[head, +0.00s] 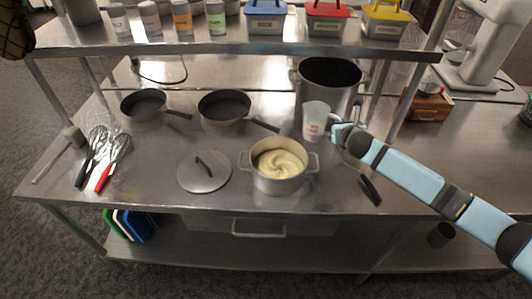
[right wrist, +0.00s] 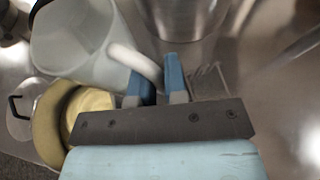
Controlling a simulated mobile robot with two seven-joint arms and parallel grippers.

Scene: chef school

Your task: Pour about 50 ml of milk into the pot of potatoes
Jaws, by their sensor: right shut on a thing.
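The pot (head: 277,186) stands on the steel counter, uncovered, with pale swirled potatoes (head: 279,162) in it. In the right wrist view its rim (right wrist: 48,125) and the potatoes (right wrist: 92,102) show at the lower left. My right gripper (head: 339,131) is shut on the white handle of a translucent jug (head: 315,117) with red markings. The jug is behind and to the right of the pot, apart from it. In the right wrist view the jug (right wrist: 75,42) is at the upper left; I cannot tell how much milk it holds.
A tall stockpot (head: 312,95) stands close behind the jug. The pot lid (head: 204,173) lies left of the pot. Two frying pans (head: 225,106) are farther back. Whisks (head: 115,155) lie at the left. A shelf (head: 230,49) with shakers and colored-lidded boxes runs above the back.

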